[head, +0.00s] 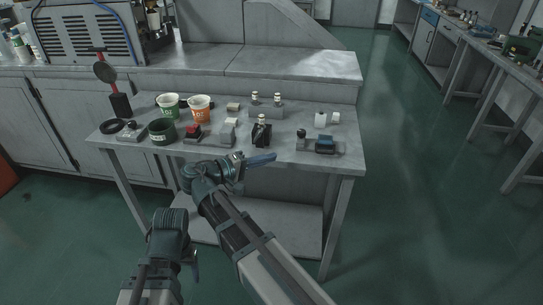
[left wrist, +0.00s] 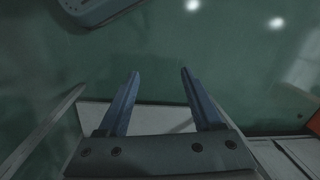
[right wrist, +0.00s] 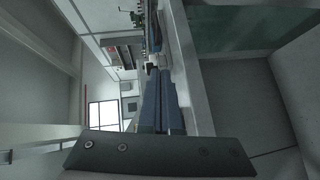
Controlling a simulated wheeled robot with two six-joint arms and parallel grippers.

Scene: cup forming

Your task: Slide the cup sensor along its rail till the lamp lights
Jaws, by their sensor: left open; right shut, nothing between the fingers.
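A small grey base at the front right of the table carries a blue block (head: 325,145) and a dark knob (head: 301,134). I cannot tell whether this is the cup sensor on its rail. No lit lamp can be made out. My right gripper (head: 272,158) is shut and empty at the table's front edge, left of the blue block and apart from it. Its closed fingers show in the right wrist view (right wrist: 160,75). My left gripper (head: 195,265) hangs low in front of the table. Its fingers are apart and empty over the floor in the left wrist view (left wrist: 159,75).
The table (head: 235,148) also holds a green-banded cup (head: 168,105), an orange cup (head: 200,108), a dark pot (head: 161,132), a red button box (head: 193,132), a grey block (head: 228,132) and a black stand (head: 262,133). Floor right of the table is clear.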

